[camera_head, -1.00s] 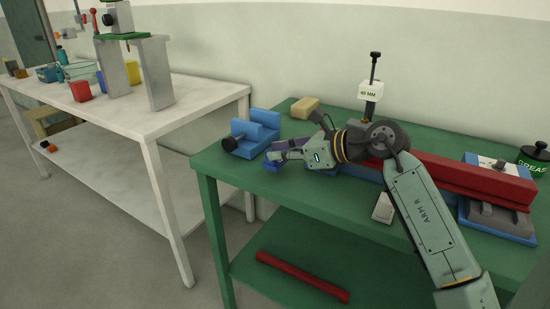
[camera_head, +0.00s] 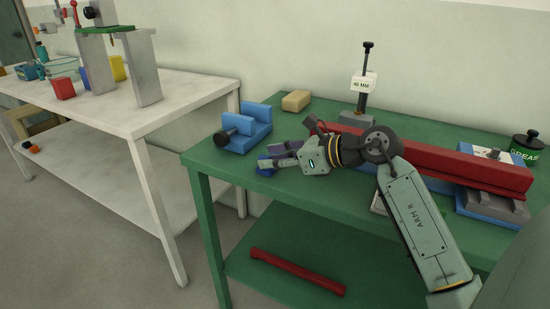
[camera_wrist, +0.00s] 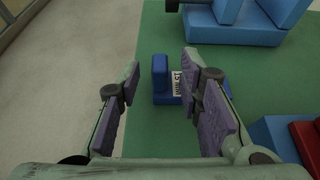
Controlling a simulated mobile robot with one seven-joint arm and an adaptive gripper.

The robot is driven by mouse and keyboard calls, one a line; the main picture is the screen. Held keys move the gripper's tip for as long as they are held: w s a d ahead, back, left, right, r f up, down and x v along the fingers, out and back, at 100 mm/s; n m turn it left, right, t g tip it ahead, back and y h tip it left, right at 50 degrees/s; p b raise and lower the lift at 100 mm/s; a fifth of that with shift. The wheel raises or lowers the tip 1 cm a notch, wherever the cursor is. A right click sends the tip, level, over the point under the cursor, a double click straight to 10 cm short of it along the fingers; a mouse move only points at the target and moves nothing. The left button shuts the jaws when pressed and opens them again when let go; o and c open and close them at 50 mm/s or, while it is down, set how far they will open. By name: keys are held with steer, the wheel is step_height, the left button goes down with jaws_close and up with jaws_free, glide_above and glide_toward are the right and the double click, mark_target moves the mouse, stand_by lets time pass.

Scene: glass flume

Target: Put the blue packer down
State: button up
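The blue packer (camera_wrist: 160,78) rests on the green bench top in the wrist view. It has an upright block at its left and a lower part with a white lettered label at its right. My gripper (camera_wrist: 160,68) is open, with one finger on each side of the packer. A gap shows between the left finger and the packer; the right finger partly covers its labelled end. In the head view the packer (camera_head: 265,171) shows as a small blue patch beside my gripper (camera_head: 272,158), near the bench's left end.
A blue vise-like block (camera_head: 243,128) stands just behind the packer. A tan block (camera_head: 296,101), a stand marked 40 MM (camera_head: 364,85) and a long red bar (camera_head: 440,165) are also on the green bench (camera_head: 215,168). A white table (camera_head: 165,108) stands at left.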

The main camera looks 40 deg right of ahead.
steer(key=shift+r, duration=0.15)
steer(key=b+v, duration=0.1)
steer(key=v, duration=1.1)
steer(key=shift+b, duration=0.35)
